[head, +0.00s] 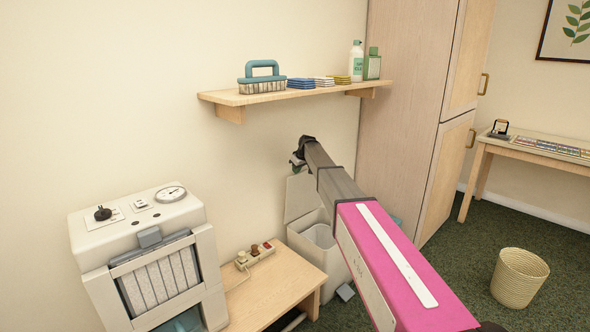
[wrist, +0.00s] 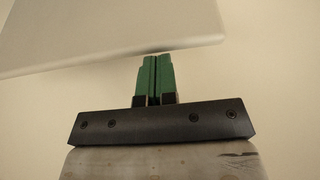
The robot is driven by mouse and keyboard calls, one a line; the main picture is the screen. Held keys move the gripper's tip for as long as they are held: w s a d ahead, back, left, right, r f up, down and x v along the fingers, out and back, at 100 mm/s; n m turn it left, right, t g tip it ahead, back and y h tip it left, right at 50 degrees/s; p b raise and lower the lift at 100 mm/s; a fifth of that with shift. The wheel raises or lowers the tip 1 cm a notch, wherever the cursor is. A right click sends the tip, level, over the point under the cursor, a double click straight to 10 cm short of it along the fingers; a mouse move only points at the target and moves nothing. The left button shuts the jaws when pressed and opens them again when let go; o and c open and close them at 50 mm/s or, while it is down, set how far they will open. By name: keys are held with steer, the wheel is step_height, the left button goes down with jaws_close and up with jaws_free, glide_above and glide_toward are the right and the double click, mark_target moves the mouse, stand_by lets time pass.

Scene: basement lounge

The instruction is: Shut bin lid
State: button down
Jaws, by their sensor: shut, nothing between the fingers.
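The white bin (head: 319,246) stands on the floor between the low wooden table and the tall cabinet, partly hidden behind my arm. Its lid (head: 301,197) is open and stands up towards the wall. My gripper (head: 296,163) is above the lid, near the wall under the shelf. In the wrist view my gripper's green fingers (wrist: 155,78) are shut together and empty. A pale flat panel (wrist: 105,35), which looks like the lid, lies just beyond the fingertips. I cannot tell whether they touch.
A shelf (head: 300,92) with a brush, sponges and bottles is above my gripper. A low table (head: 270,290) with a power strip and a beige machine (head: 150,260) are at left. A cabinet (head: 408,100) is at right. A wicker basket (head: 519,278) stands on the carpet.

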mark_target(300, 174)
steer(key=shift+s+d+f, duration=0.3)
steer(key=shift+s+f, duration=0.15)
steer(key=shift+f, duration=0.35)
steer(key=shift+s+d, duration=0.1)
steer(key=shift+d, duration=0.05)
steer(key=shift+s+d+f, duration=0.1)
steer(key=shift+s+d, duration=0.35)
steer(key=shift+d, duration=0.05)
steer(key=shift+s, duration=0.1)
steer(key=shift+s+d, duration=0.5)
steer(key=shift+d, duration=0.05)
steer(key=shift+s+d+f, duration=0.2)
steer(key=shift+s+d, duration=0.4)
steer(key=shift+s, duration=0.05)
